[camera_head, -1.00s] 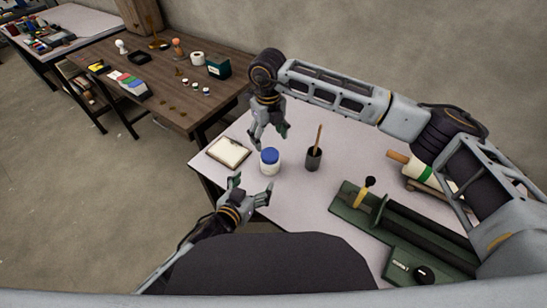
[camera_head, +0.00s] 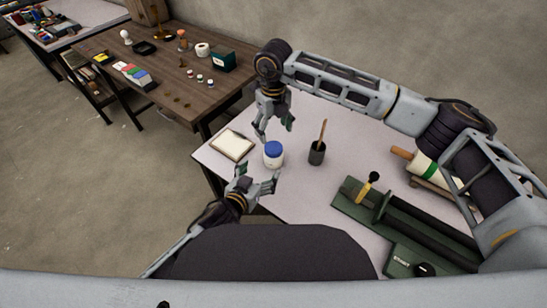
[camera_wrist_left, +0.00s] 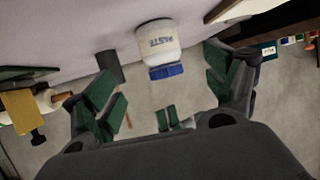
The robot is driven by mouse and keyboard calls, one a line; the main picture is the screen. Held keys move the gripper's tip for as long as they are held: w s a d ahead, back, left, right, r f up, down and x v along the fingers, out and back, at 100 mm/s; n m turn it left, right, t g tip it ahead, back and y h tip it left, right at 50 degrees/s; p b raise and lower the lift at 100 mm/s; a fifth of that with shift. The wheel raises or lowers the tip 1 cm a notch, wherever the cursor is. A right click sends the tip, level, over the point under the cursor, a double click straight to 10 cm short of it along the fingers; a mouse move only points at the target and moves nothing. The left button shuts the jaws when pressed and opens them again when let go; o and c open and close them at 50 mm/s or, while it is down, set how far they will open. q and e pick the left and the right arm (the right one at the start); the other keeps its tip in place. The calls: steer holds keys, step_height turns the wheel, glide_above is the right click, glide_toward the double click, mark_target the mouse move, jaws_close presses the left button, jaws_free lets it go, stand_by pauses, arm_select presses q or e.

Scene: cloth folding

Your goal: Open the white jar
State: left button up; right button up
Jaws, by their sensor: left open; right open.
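The white jar (camera_head: 273,159) with a blue lid (camera_head: 273,147) stands upright on the pale table (camera_head: 310,195), near its left edge. In the left wrist view the jar (camera_wrist_left: 158,42) appears upside down, with lettering like "PASTE", its lid (camera_wrist_left: 166,71) in place. My left gripper (camera_head: 257,180) is open just in front of the jar; its two fingers (camera_wrist_left: 165,92) spread to either side of it in the wrist view, apart from it. My right gripper (camera_head: 274,135) is open and points down above and just behind the jar, not visibly touching the lid.
A dark cup (camera_head: 317,154) with a brown stick stands right of the jar. A cream pad (camera_head: 232,145) lies to its left. A green tool (camera_head: 400,222) and a roller (camera_head: 425,165) lie at the right. A brown table (camera_head: 165,70) with small items stands behind left.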

mark_target(270, 160)
arm_select(q)
steer(key=shift+x, duration=5.9)
steer(key=shift+f, duration=0.1)
steer(key=c, duration=1.4)
jaws_close()
arm_select(e)
steer(key=shift+c, duration=1)
steer(key=shift+m, duration=0.3)
